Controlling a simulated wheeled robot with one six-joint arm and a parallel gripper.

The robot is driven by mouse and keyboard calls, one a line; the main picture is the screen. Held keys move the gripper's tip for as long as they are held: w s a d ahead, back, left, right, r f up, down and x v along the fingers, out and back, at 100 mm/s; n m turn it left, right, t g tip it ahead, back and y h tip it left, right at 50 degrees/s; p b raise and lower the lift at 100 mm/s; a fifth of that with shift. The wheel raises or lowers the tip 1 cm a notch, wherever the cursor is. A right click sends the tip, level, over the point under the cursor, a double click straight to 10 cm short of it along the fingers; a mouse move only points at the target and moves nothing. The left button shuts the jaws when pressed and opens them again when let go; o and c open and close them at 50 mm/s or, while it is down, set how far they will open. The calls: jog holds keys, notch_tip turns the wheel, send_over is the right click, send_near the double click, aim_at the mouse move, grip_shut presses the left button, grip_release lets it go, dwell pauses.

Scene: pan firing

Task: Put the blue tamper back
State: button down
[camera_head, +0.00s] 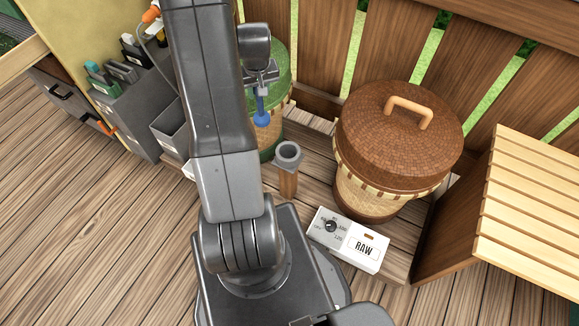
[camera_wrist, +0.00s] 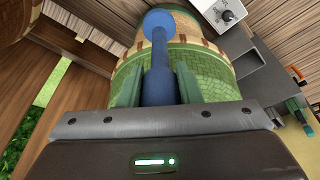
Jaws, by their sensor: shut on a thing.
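My gripper (camera_head: 262,84) is shut on the blue tamper (camera_head: 261,108), whose rounded end hangs downward in the head view. In the wrist view the blue tamper (camera_wrist: 160,60) stands out between the green fingers of my gripper (camera_wrist: 160,88), with its knob end away from the palm. The tamper is in front of a green-lidded basket (camera_head: 277,75) and appears apart from it. A grey ring-topped holder on a wooden post (camera_head: 288,158) stands below and to the right of the tamper in the head view. Its ring looks empty.
A large basket with a brown lid (camera_head: 398,125) stands right of the post. A white box with a dial and a RAW label (camera_head: 348,240) lies in front of it. Grey bins (camera_head: 128,105) with tools stand at the left. A slatted wooden surface (camera_head: 535,200) is at the right.

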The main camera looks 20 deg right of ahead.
jog(key=s+d+f+g+b, duration=0.1)
jog(key=s+d+f+b, duration=0.3)
jog(key=d+b, duration=0.3)
jog(key=s+b, duration=0.1)
jog(key=b, duration=0.3)
jog(key=shift+s+f+b, duration=0.25)
jog(key=shift+f+b, duration=0.1)
jog(key=shift+b, duration=0.05)
notch_tip(320, 180, down, 10)
jog(key=b, duration=0.3)
jog(key=c, duration=1.1)
grip_release()
jog(key=shift+r, duration=0.2)
jog(key=shift+o, duration=0.3)
jog(key=shift+f, duration=0.1)
